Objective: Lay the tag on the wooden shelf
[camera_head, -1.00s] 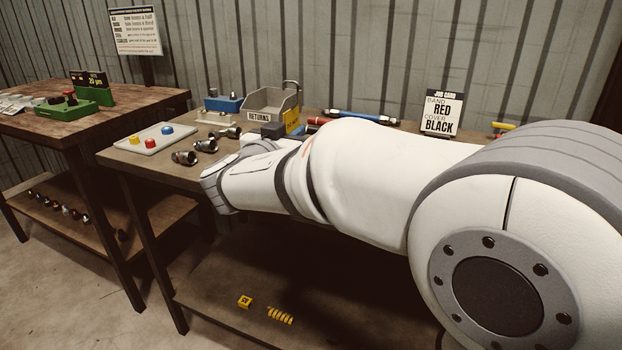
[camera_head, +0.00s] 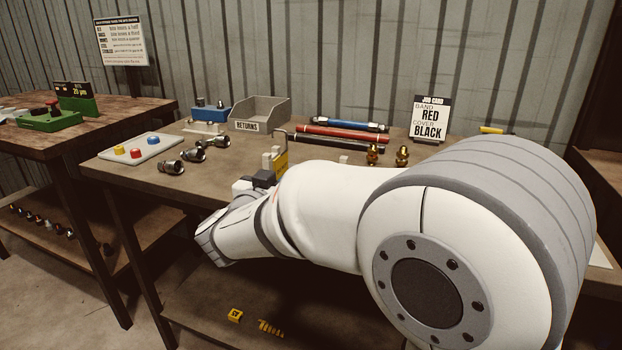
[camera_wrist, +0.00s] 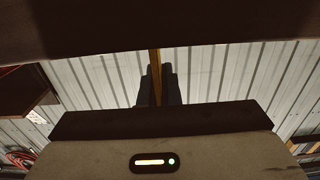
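The tag (camera_head: 281,163) is a thin yellow plate, seen beside the dark fingers of my gripper (camera_head: 264,178) above the front of the workbench top. In the wrist view the tag (camera_wrist: 155,72) shows edge-on as a narrow yellow strip between my two dark fingers (camera_wrist: 157,90), which are closed on it. My arm hides part of the gripper in the head view. The wooden shelf (camera_head: 205,299) is the low board under the workbench, below my arm. Two small yellow items, a block (camera_head: 235,315) and a ribbed piece (camera_head: 270,328), lie on it.
Another bench (camera_head: 130,113) stands at left. Shelf space around the yellow items looks clear; my arm hides its right part.

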